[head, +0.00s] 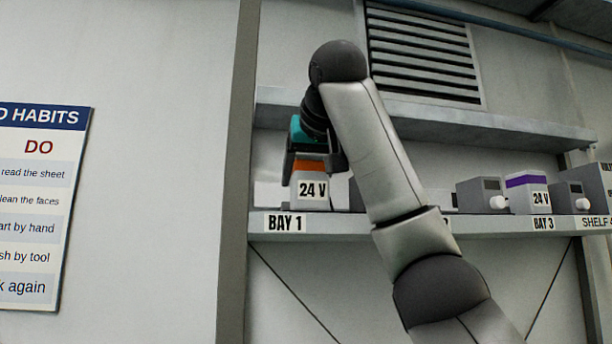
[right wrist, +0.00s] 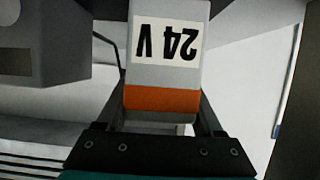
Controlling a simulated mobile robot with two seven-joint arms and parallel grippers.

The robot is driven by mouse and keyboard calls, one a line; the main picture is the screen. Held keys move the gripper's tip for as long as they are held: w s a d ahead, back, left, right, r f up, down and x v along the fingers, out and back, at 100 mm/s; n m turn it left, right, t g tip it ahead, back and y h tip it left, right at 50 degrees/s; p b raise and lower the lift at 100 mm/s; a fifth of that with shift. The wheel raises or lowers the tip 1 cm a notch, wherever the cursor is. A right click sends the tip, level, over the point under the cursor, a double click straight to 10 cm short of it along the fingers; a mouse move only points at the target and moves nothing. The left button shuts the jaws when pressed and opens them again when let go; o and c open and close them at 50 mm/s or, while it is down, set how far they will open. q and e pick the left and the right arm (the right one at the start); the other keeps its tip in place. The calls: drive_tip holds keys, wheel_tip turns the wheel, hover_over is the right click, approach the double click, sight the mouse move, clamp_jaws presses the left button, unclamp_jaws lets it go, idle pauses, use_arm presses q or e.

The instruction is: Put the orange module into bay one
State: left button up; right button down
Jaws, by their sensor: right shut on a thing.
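The orange module (head: 311,189) is a pale grey block with an orange band and a "24 V" label. In the head view it is upright at the left end of the shelf, just above the "BAY 1" label (head: 285,223). I cannot tell whether its base touches the shelf. My right gripper (head: 312,172) is shut on its upper part from above. In the right wrist view the module (right wrist: 166,75) sits between the fingers (right wrist: 163,120), with its label upside down. My left gripper is not in view.
The shelf (head: 345,228) carries a purple-banded module (head: 528,194) above "BAY 3", with grey boxes (head: 482,194) beside it. An upper ledge (head: 480,130) runs above. A post (head: 238,170) stands just left of bay one. My right arm hides the shelf's middle.

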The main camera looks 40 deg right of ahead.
drive_tip(key=shift+f, duration=0.15)
unclamp_jaws()
